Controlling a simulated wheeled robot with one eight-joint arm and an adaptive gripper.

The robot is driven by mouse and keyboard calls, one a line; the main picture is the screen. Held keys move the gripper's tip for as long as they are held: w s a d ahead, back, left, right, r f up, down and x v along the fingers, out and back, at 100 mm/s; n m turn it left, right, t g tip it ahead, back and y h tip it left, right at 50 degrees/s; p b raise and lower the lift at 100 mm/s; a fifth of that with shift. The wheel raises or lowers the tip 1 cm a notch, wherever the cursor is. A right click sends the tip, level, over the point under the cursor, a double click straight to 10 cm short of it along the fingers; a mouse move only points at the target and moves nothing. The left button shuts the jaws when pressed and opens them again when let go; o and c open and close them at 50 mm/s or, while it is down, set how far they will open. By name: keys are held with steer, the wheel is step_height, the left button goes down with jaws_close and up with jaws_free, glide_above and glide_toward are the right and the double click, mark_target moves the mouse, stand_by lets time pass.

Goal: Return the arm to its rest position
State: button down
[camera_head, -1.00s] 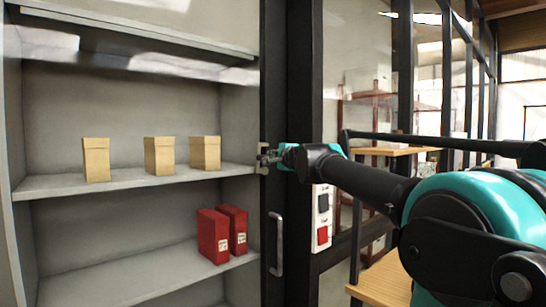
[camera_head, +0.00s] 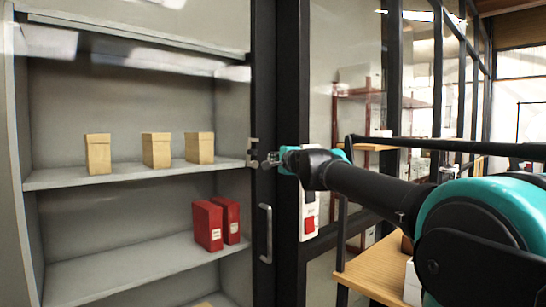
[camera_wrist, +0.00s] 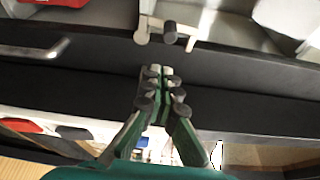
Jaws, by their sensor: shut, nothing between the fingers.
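My arm reaches in from the right of the head view. My gripper (camera_head: 268,161) is at its end, in front of the dark door frame of the cabinet, close to a small light metal fitting (camera_head: 253,153) on that frame. In the wrist view my gripper (camera_wrist: 161,73) has its fingers together with nothing between them. The metal fitting (camera_wrist: 169,33) shows just beyond the fingertips, and a gap seems to lie between them.
Several tan boxes (camera_head: 156,150) stand on the upper shelf (camera_head: 115,179). Two red boxes (camera_head: 208,226) stand on the lower shelf. A door handle (camera_head: 266,234) and a switch panel (camera_head: 309,212) are below the gripper. A wooden table (camera_head: 372,272) is at lower right.

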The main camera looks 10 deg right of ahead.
steer(key=s+a+f+n+g+y, duration=0.1)
steer(key=s+f+n+g, duration=0.45)
steer(key=f, duration=0.95)
steer(key=s+a+f+n+g, duration=0.15)
steer(key=s+f+n, duration=0.55)
steer(key=f, duration=0.9)
steer(key=s+d+f+n+g+h, duration=0.1)
steer(key=s+d+f+g+h, duration=0.1)
steer(key=s+d+f, duration=0.2)
steer(key=s+d+f+n+g+h, duration=0.1)
steer(key=s+d+f, duration=0.3)
steer(key=s+f, duration=0.6)
steer(key=s+d+f+n+g+h, duration=0.1)
steer(key=s+d+f+g+h, duration=0.1)
steer(key=s+f, duration=0.6)
steer(key=shift+d+f+g+h, duration=0.3)
steer(key=shift+d+h, duration=0.3)
steer(key=shift+d, duration=0.4)
steer(key=shift+r, duration=0.1)
